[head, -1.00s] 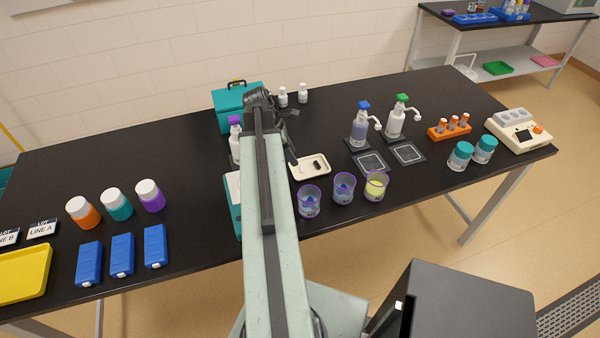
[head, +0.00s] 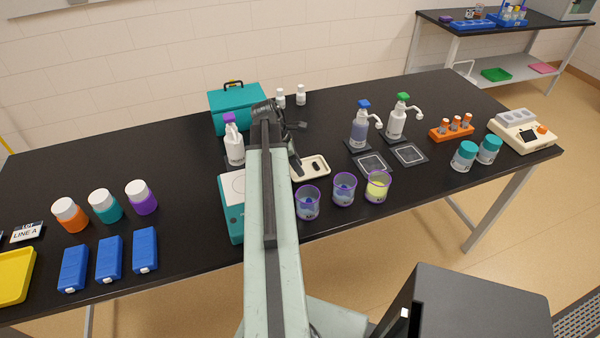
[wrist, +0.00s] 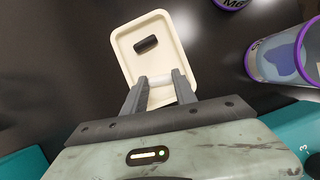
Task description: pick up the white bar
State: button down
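The white bar (wrist: 160,82) is a small pale cylinder on a cream tray (wrist: 182,62), and it lies between my two finger tips in the wrist view. My gripper (wrist: 160,78) is over the near end of the tray, its fingers apart with one on each side of the bar. I cannot tell whether they touch it. A black bar (wrist: 146,44) lies farther up the tray, clear of the fingers. In the head view the tray (head: 323,173) is right of my arm; my gripper (head: 296,166) is at its left edge, and the white bar is hidden there.
Several purple-rimmed beakers (head: 344,188) stand just in front and right of the tray. A teal-sided device (head: 234,222) is left of my arm. A white spray bottle (head: 234,148) and teal case (head: 238,105) stand behind. Pump bottles (head: 396,120) stand farther right. Open bench lies behind the tray.

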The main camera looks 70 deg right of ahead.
jog(key=shift+r, duration=0.1)
notch_tip(320, 180, up, 10)
jog(key=p, duration=1)
jog(key=shift+s, duration=0.1)
